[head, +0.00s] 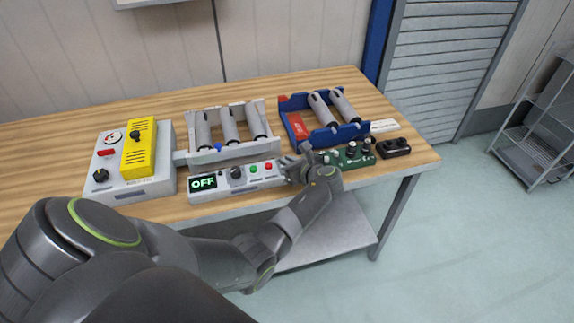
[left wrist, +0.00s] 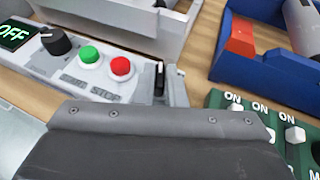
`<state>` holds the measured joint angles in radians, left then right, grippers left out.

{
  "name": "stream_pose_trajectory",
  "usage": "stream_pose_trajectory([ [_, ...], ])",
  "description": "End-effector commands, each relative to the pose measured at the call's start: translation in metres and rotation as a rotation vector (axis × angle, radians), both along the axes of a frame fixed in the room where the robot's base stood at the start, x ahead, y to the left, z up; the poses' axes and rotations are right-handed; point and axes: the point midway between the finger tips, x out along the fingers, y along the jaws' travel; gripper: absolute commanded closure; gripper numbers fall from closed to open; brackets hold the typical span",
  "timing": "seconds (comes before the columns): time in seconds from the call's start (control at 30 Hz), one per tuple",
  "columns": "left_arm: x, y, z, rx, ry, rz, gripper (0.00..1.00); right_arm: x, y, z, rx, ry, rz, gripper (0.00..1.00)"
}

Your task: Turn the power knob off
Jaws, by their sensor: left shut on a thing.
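A white control panel (head: 222,190) lies along the table's front edge. Its display (head: 203,183) reads OFF in green. A black knob (head: 236,172) with a pointer sits beside the display, followed by a green button (head: 253,169) and a red button (head: 268,166). My left gripper (head: 297,162) is at the panel's right end. In the left wrist view its fingers (left wrist: 167,82) are shut on a small dark knob (left wrist: 159,75), right of the red STOP button (left wrist: 121,66). The fingers mostly hide this knob, and its label is not visible. My right gripper is out of view.
A white box (head: 150,187) with a yellow module stands at the left. A grey roller rack (head: 235,150) and a blue roller tray (head: 345,132) stand behind the panel. A green board (head: 352,160) with switches and a black block (head: 393,147) lie to the right.

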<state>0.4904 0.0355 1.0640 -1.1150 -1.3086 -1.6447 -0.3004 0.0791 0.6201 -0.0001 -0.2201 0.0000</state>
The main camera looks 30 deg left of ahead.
Motion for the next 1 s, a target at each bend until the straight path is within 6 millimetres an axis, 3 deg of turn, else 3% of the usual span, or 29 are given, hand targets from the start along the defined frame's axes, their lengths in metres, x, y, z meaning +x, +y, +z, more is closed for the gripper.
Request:
stream_pose_trajectory([
  [0.5,0.006,-0.002,-0.004,-0.003,0.002,0.373,1.0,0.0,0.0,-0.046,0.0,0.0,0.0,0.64],
  [1.0,0.006,-0.002,-0.002,-0.005,0.004,0.465,1.0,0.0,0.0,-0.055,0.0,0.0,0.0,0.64],
])
